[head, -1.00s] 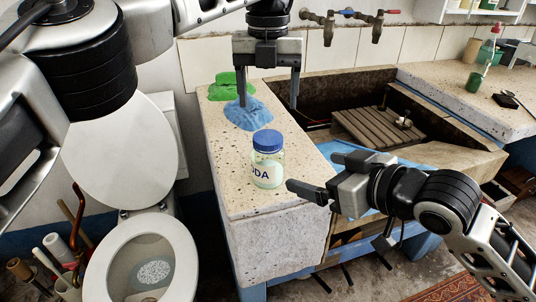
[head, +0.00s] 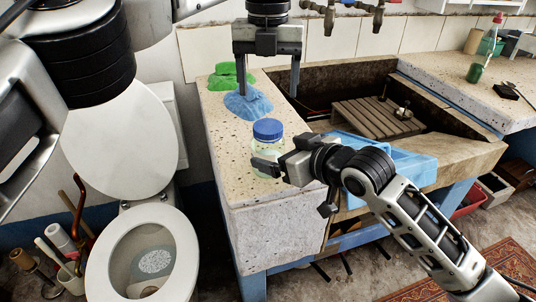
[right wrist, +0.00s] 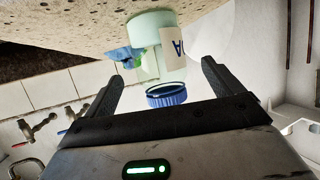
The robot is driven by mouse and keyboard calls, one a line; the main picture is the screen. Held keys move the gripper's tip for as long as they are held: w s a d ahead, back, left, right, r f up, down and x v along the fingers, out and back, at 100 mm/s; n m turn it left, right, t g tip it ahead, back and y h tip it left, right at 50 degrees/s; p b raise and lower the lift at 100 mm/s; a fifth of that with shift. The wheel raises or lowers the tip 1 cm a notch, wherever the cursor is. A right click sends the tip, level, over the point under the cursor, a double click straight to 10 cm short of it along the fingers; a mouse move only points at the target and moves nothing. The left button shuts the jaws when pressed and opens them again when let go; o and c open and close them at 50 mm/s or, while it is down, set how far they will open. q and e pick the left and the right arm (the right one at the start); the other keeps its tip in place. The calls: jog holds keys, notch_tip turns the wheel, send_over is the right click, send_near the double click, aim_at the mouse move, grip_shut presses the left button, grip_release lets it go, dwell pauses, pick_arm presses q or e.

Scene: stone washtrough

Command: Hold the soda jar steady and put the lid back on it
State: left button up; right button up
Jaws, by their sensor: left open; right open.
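The soda jar (head: 262,150) stands upright on the left stone ledge, near its front end. Its blue lid (head: 268,129) sits at the top of the jar; I cannot tell whether it is seated. In the right wrist view, which is upside down, the jar (right wrist: 152,60) and lid (right wrist: 167,97) show between and beyond the fingers. My right gripper (head: 268,170) is open at the jar's front right side, and one finger hides part of the jar. My left gripper (head: 268,88) is open and empty, pointing down behind the jar, above the ledge by the blue cloth.
A blue cloth (head: 250,106) and a green cloth (head: 226,76) lie behind the jar on the stone ledge (head: 235,160). The sunken basin with a wooden slatted board (head: 372,118) is to the right. A toilet (head: 150,250) stands left of the ledge.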

aim_at(268, 126)
jog(key=shift+x, duration=2.65)
jog(key=shift+c, duration=0.3)
jog(key=c, duration=1.9)
pick_arm(q)
jog(key=n, duration=0.9)
jog(key=shift+f, duration=0.15)
jog(key=shift+f, duration=3.9)
